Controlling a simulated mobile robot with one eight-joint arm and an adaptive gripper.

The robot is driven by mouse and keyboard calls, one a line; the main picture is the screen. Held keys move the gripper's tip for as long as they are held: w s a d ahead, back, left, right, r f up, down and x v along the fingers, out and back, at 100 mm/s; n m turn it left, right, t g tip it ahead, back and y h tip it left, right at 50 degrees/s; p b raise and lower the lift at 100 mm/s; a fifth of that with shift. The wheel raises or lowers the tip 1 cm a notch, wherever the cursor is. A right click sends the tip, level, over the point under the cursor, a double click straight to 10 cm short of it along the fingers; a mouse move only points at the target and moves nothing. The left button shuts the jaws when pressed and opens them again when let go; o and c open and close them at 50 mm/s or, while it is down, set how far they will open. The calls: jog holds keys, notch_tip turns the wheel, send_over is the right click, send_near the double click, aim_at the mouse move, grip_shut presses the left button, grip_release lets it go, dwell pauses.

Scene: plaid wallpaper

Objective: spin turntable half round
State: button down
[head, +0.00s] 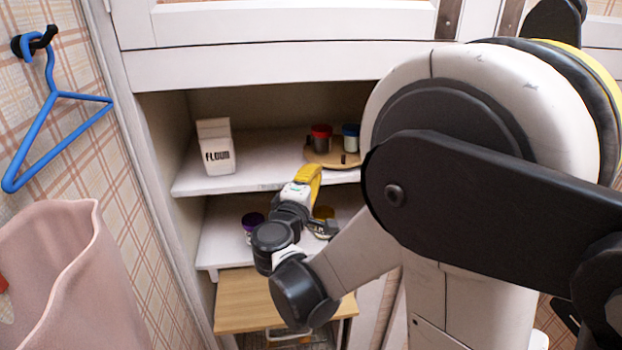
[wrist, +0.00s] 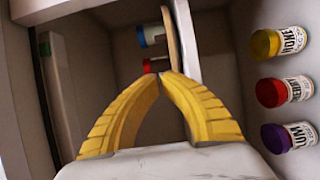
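The turntable (head: 325,161) is a round tan wooden disc on the upper shelf, partly hidden by my arm at the right. A red-lidded jar (head: 320,138) and a blue-lidded jar (head: 351,138) stand on it, and a small dark peg (head: 344,159) rises near its front edge. In the wrist view the turntable (wrist: 171,45) shows edge-on beyond my fingertips. My gripper (head: 315,170) has yellow fingers and is just in front of the turntable's front-left edge. In the wrist view its fingertips (wrist: 163,76) meet, with nothing visible between them. I cannot tell whether they touch the disc.
A white flour carton (head: 215,147) stands left on the upper shelf (head: 265,182). The shelf below holds jars with yellow (wrist: 267,43), red (wrist: 271,92) and purple (wrist: 276,138) lids. A blue hanger (head: 50,100) and pink bag (head: 50,250) are at the left.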

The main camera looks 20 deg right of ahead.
aim_at(334, 159)
jog(key=b+x, duration=0.1)
jog(key=x, duration=0.4)
jog(key=shift+w+d+f, duration=0.15)
jog(key=shift+d, duration=0.2)
jog(key=shift+d+b, duration=0.35)
jog(key=shift+d, duration=1.35)
jog(key=shift+s+d, duration=0.25)
jog(key=shift+d, duration=0.25)
jog(key=shift+s+d, duration=0.2)
jog(key=shift+d, duration=0.3)
jog(key=shift+s+d, duration=0.3)
jog(key=shift+d, duration=0.7)
dwell(0.9)
jog(key=shift+s+d, duration=0.1)
jog(key=shift+d, duration=1.95)
dwell(0.5)
